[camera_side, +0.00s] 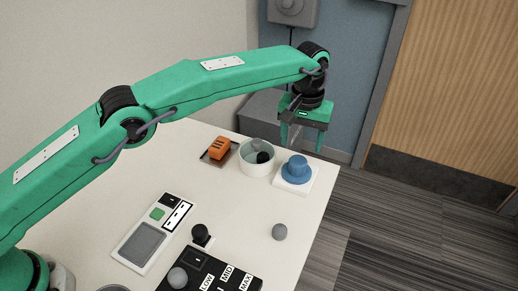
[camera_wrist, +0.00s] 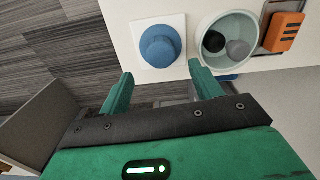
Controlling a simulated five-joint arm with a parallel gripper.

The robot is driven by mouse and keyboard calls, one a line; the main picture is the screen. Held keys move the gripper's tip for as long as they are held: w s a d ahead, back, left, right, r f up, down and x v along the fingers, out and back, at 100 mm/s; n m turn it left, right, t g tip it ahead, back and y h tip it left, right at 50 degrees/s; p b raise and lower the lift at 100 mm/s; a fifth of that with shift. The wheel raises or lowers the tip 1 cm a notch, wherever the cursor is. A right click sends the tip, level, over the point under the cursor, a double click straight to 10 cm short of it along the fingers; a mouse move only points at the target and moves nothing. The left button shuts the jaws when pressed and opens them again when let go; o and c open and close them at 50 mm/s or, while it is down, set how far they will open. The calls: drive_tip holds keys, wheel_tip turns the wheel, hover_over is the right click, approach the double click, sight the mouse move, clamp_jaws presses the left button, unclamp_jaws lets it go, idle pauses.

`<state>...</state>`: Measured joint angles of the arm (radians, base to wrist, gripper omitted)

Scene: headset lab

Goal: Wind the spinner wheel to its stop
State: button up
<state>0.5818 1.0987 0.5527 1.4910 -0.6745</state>
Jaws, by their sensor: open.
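The blue round knob (camera_side: 297,168), which looks like the spinner wheel, has a wide brim and stands on a white square base (camera_side: 291,187) at the table's far right corner. In the wrist view the blue knob (camera_wrist: 160,47) is at the top centre, just beyond the fingertips. My gripper (camera_side: 302,142) is open and empty, fingers pointing down, above and behind the knob in the side view. In the wrist view its fingertips (camera_wrist: 160,69) are spread to either side below the knob, apart from it. How far the wheel is turned cannot be told.
A white round bowl (camera_side: 256,165) with dark and grey balls stands left of the knob. An orange block (camera_side: 219,148) lies on a dark tray beyond it. A grey ball (camera_side: 279,232), a control panel (camera_side: 150,235) and a black LOW/MID/MAX board (camera_side: 222,275) are nearer. The table's edge is close.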

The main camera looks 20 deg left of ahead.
sight(298, 161)
drive_tip(key=shift+n, duration=1.4)
drive_tip(key=shift+f, duration=0.1)
drive_tip(key=shift+f, duration=3.8)
drive_tip(key=c, duration=1)
drive_tip(key=shift+o, duration=0.2)
